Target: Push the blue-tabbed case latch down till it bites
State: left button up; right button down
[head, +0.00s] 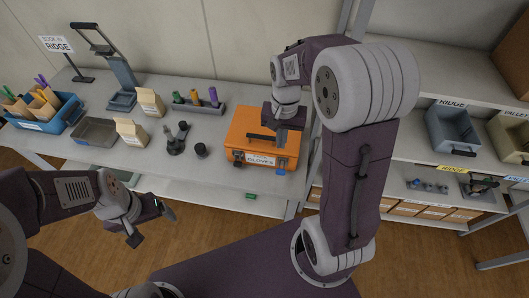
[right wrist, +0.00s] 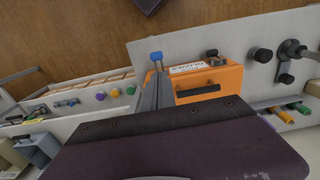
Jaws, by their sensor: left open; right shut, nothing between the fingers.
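The orange case (head: 255,130) labelled GLOVES stands closed near the front edge of the bench; it also shows in the right wrist view (right wrist: 222,82). Its blue tab (head: 280,172) is at the front right of the case, and in the right wrist view the blue tab (right wrist: 156,56) appears just beyond my fingertips. A dark latch (head: 238,163) is at the front left. My right gripper (right wrist: 154,75) is shut and empty, over the case's right part; contact with the tab cannot be told. My left gripper (head: 152,224) is open and empty, in front of the bench.
A dark clamp stand (head: 176,140) and a small black knob (head: 200,150) stand left of the case. A rack of coloured handles (head: 195,104) is behind them. Shelves with a grey bin (head: 452,130) stand at the right.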

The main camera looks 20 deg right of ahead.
pick_arm(q)
jog(key=shift+s+r, duration=0.3)
jog(key=shift+r, duration=0.1)
pick_arm(e)
jog(key=shift+s+d+r, duration=0.25)
jog(key=shift+s+r, duration=0.05)
jog(key=shift+s, duration=0.2)
pick_arm(q)
jog(key=shift+w, duration=0.1)
pick_arm(e)
jog(key=shift+w, duration=0.1)
send_near(281, 170)
notch_tip(281, 170, down, 7)
jog(key=shift+a+r, duration=0.1)
pick_arm(q)
jog(key=shift+f, duration=0.15)
jog(key=shift+f, duration=0.1)
